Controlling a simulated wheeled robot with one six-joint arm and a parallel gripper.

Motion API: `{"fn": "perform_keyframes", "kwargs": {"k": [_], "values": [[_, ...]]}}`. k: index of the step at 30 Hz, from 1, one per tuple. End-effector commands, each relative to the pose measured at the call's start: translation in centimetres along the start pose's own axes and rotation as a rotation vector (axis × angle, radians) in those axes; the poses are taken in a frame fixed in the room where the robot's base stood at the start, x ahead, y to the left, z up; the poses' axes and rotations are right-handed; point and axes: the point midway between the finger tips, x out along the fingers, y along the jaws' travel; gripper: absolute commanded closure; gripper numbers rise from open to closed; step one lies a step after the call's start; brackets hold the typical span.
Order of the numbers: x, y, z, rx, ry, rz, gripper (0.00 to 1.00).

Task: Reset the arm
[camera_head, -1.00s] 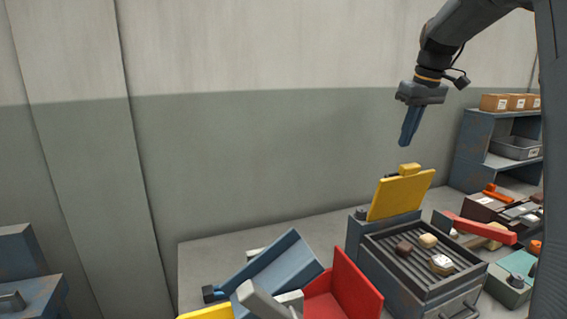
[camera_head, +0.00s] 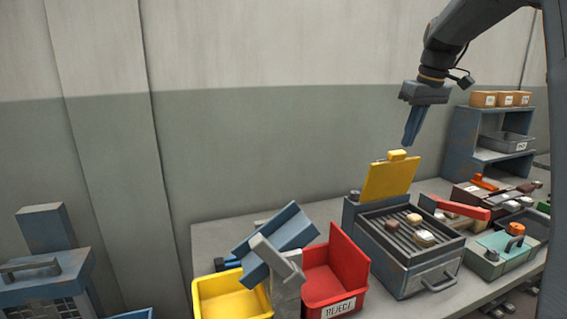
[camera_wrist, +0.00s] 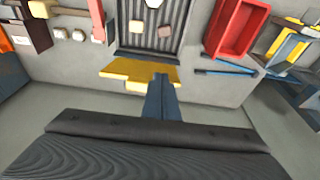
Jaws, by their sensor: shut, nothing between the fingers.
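My gripper (camera_head: 412,128) hangs from my arm in the upper right of the head view, its blue fingers together and empty, pointing down. It is in the air above the raised yellow lid (camera_head: 388,181) of a grey heater box (camera_head: 432,262) with a ribbed top. In the wrist view the shut fingers (camera_wrist: 161,82) overlap the yellow lid (camera_wrist: 120,72). Several small brown and pale pieces (camera_head: 424,238) lie on the ribbed top.
A red bin labelled REJECT (camera_head: 338,305), a yellow bin (camera_head: 232,300) and a tilted blue-grey piece (camera_head: 276,240) stand left of the heater. A shelf (camera_head: 478,130) with boxes stands at the right. A green box (camera_head: 492,262) is right of the heater. The wall behind is bare.

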Motion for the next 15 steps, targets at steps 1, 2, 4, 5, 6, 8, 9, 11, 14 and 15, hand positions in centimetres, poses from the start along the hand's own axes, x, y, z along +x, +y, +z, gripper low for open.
{"fn": "perform_keyframes", "kwargs": {"k": [1,2,4,5,6,8,9,11,14,15], "values": [[0.3,-0.3,0.2,0.003,-0.003,-0.001,1.00],[0.5,-0.5,0.3,0.006,-0.004,-0.001,1.00],[0.9,-0.8,0.5,0.012,-0.007,0.000,1.00],[1.1,-0.9,0.6,0.016,-0.009,-0.001,1.00],[1.3,-1.1,0.7,0.020,-0.011,-0.001,1.00],[1.7,-1.4,0.9,0.026,-0.013,0.000,1.00],[2.0,-1.7,1.1,0.031,-0.015,0.000,1.00],[2.4,-2.1,1.4,0.040,-0.019,0.001,1.00],[3.4,-3.0,2.1,0.054,-0.026,0.002,1.00],[3.9,-3.3,2.5,0.063,-0.030,0.003,1.00]]}}
